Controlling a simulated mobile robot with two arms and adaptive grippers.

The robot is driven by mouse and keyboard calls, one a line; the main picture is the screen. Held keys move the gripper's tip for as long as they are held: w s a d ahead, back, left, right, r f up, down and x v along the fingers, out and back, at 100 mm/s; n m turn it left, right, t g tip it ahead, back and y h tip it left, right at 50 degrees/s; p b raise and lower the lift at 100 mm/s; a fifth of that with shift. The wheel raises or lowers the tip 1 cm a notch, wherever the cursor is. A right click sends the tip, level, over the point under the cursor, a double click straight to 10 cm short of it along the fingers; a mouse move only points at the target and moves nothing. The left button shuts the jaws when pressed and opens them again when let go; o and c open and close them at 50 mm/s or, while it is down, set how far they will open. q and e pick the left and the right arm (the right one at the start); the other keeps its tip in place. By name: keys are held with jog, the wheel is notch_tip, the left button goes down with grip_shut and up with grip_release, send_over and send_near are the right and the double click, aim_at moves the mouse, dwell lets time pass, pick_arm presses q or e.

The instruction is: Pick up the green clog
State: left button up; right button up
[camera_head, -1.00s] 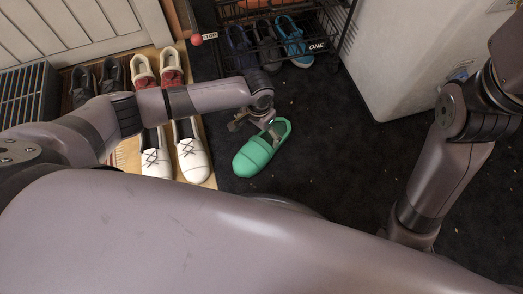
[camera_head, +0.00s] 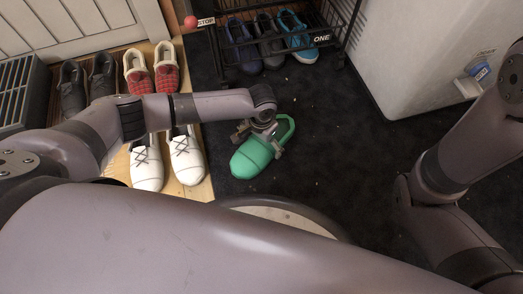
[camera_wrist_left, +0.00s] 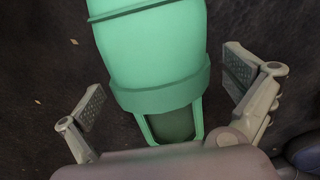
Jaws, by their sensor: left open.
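The green clog (camera_head: 252,158) lies on the dark carpet, right of the wooden shoe board, with its toe toward the lower left and its open heel toward the upper right. My left gripper (camera_head: 258,140) is over the clog's middle, reaching down from above. In the left wrist view the clog (camera_wrist_left: 158,58) lies between the two spread fingers of the left gripper (camera_wrist_left: 165,100), with a gap visible on each side. The fingers are open and the clog's opening is partly hidden by the gripper body. My right arm shows at the right, but its gripper is out of view.
White shoes (camera_head: 186,160), red plaid shoes (camera_head: 166,72) and dark shoes (camera_head: 103,76) stand on the board (camera_head: 193,194) at left. A black wire rack (camera_head: 340,52) holds blue and dark shoes at the back. A white appliance (camera_head: 410,60) stands at right. Carpet right of the clog is clear.

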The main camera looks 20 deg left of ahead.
pick_arm(q)
notch_tip(320, 180, down, 2)
jog(key=shift+f+b, duration=0.2)
jog(key=shift+b, duration=0.4)
jog(key=shift+r, duration=0.1)
jog(key=c, duration=1.2)
